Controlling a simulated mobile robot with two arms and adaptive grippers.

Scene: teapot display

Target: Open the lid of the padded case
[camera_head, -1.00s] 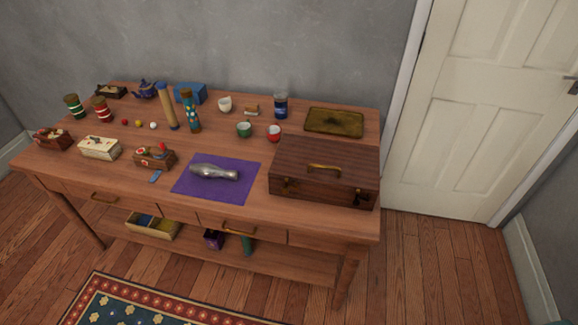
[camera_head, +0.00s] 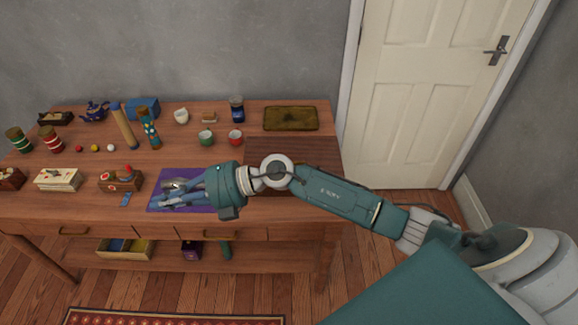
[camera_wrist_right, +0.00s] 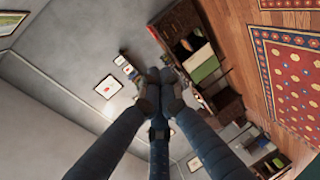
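The padded case (camera_head: 310,150) is a dark brown wooden box at the right end of the table. My right forearm crosses in front of it and hides its front, handle and latches. Its top looks flat, with the lid down. My right gripper (camera_head: 166,197) is left of the case, above the purple cloth, and appears apart from the case. In the right wrist view its dark fingers (camera_wrist_right: 160,95) run close together at their tips, with nothing seen between them. I cannot tell whether they are open or shut. My left gripper is out of view.
A silver object (camera_head: 182,184) on the purple cloth (camera_head: 160,206) is partly hidden by my gripper. A brass tray (camera_head: 291,118) lies behind the case, and a red cup (camera_head: 236,137) and green cup (camera_head: 206,138) stand behind-left. A white door (camera_head: 440,90) is at right.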

